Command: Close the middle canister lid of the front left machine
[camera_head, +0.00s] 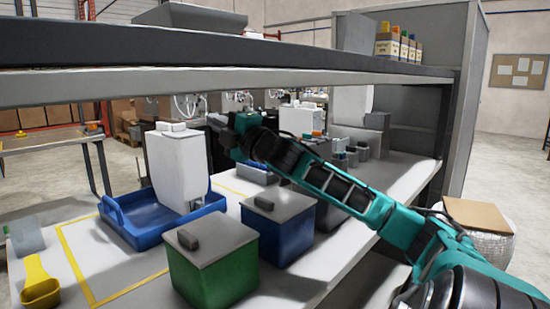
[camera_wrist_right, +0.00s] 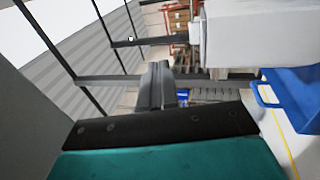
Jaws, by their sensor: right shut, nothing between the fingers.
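A white machine (camera_head: 178,165) with a light grey cap on top stands in a blue tray (camera_head: 133,229) at the left of the head view. In the right wrist view the white machine (camera_wrist_right: 255,35) is at the upper right, above the blue tray (camera_wrist_right: 290,95). I cannot make out a middle canister lid or whether it is open. My right gripper (camera_head: 220,124) is beside the machine's upper right, behind it or level with it; contact cannot be told. Its fingers (camera_wrist_right: 155,85) are shut and empty in the wrist view. My left gripper is not in view.
A green bin (camera_head: 215,272) and a blue bin (camera_head: 285,232), both with grey lids, stand on the table in front of my right arm. A grey shelf (camera_head: 230,78) crosses above. A yellow scoop (camera_head: 39,285) lies at the lower left. White tabletop shows left of the green bin.

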